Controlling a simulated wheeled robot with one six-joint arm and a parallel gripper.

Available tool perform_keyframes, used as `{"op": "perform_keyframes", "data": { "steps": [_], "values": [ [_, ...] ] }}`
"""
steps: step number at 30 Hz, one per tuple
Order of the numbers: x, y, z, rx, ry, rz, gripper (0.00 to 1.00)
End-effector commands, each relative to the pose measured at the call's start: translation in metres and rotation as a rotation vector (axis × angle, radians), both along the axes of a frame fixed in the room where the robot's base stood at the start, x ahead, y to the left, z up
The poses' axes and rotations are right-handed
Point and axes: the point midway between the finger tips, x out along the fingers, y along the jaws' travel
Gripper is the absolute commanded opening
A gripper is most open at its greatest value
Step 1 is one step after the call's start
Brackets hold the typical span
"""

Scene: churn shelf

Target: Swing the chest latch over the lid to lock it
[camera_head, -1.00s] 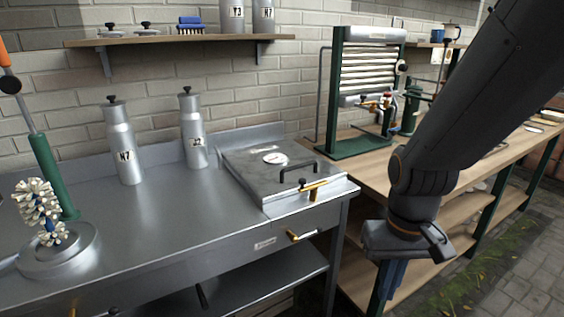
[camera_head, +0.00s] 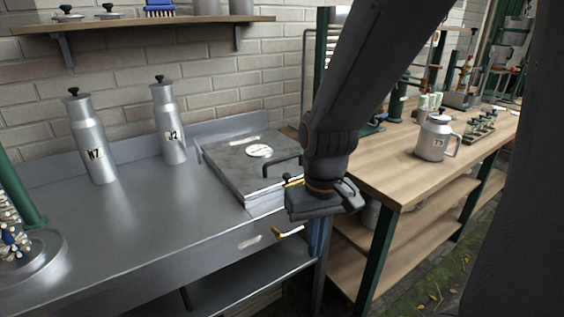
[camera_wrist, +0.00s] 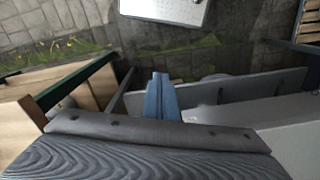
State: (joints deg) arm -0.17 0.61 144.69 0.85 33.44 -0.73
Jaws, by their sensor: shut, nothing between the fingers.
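The grey metal chest (camera_head: 232,166) sits on the right end of the steel bench, its flat lid shut and carrying a round label (camera_head: 259,150). A dark bar handle (camera_head: 283,162) stands on the lid. The brass latch (camera_head: 292,182) shows at the chest's front right edge. It is mostly hidden behind my wrist, so its angle cannot be told. My gripper (camera_head: 318,240) points down in front of the bench's right end, just right of the chest and below the lid's height. In the wrist view its blue fingers (camera_wrist: 160,95) are together and empty. No latch shows there.
A brass drawer handle (camera_head: 289,232) sticks out of the bench front close to my gripper. Two milk cans, one marked J2 (camera_head: 169,125), stand behind. A wooden table (camera_head: 400,172) with a steel jug (camera_head: 434,138) lies to the right. The bench's middle is clear.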

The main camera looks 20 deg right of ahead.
Motion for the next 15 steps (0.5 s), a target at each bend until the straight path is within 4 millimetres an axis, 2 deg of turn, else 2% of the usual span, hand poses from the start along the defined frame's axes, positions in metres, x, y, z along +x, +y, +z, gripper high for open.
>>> {"op": "perform_keyframes", "data": {
  "steps": [2, 6, 9, 12, 15],
  "values": [
    [0.035, 0.001, 0.027, 0.006, -0.047, 0.016, 0.00],
    [0.117, 0.004, 0.087, 0.016, -0.161, 0.068, 0.00],
    [0.169, 0.005, 0.126, 0.019, -0.235, 0.105, 0.00],
    [0.206, 0.006, 0.154, 0.019, -0.290, 0.132, 0.00],
    [0.225, 0.007, 0.169, 0.019, -0.321, 0.148, 0.00]
  ]
}}
